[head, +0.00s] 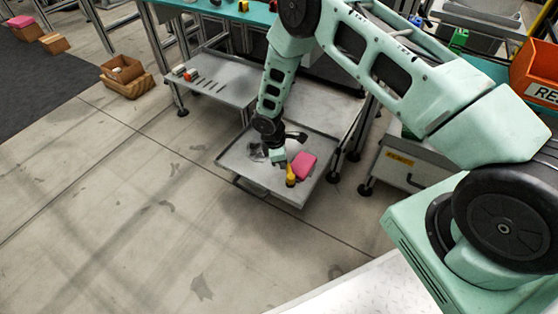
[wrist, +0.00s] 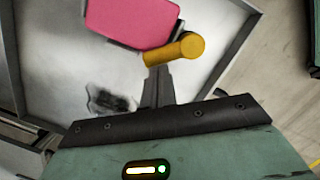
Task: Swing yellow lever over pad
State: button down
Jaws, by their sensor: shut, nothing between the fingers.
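The yellow lever (head: 291,176) stands on a grey tray (head: 262,188), right beside the pink pad (head: 304,163). In the wrist view the lever (wrist: 176,50) has a round end at the right, and its arm runs left along the near edge of the pink pad (wrist: 130,20). Its left part seems to meet or slightly overlap the pad's corner. My gripper (wrist: 157,72) is shut and empty, its fingertips at the near side of the lever's arm. Whether they touch it, I cannot tell. In the head view my gripper (head: 279,160) is low over the tray, left of the lever.
A dark clamp-like part (wrist: 110,103) lies in the tray, left of my fingers. The tray has raised rims. A grey shelf (head: 225,82) with small items stands behind, and a drawer cabinet (head: 400,163) stands right. Open floor lies left and in front.

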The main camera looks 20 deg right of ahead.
jog(key=d+m, duration=0.1)
jog(key=m, duration=0.1)
jog(key=d+m+p, duration=0.1)
jog(key=m, duration=0.1)
jog(key=shift+g+p, duration=0.3)
jog(key=shift+g, duration=0.1)
jog(key=shift+s+d+m+g+y+p, duration=0.15)
jog(key=shift+d+m+p, duration=0.15)
jog(key=shift+m, duration=0.6)
jog(key=shift+s+d+m+g+y+p, duration=0.15)
jog(key=shift+d+m, duration=0.25)
jog(key=shift+m, duration=0.5)
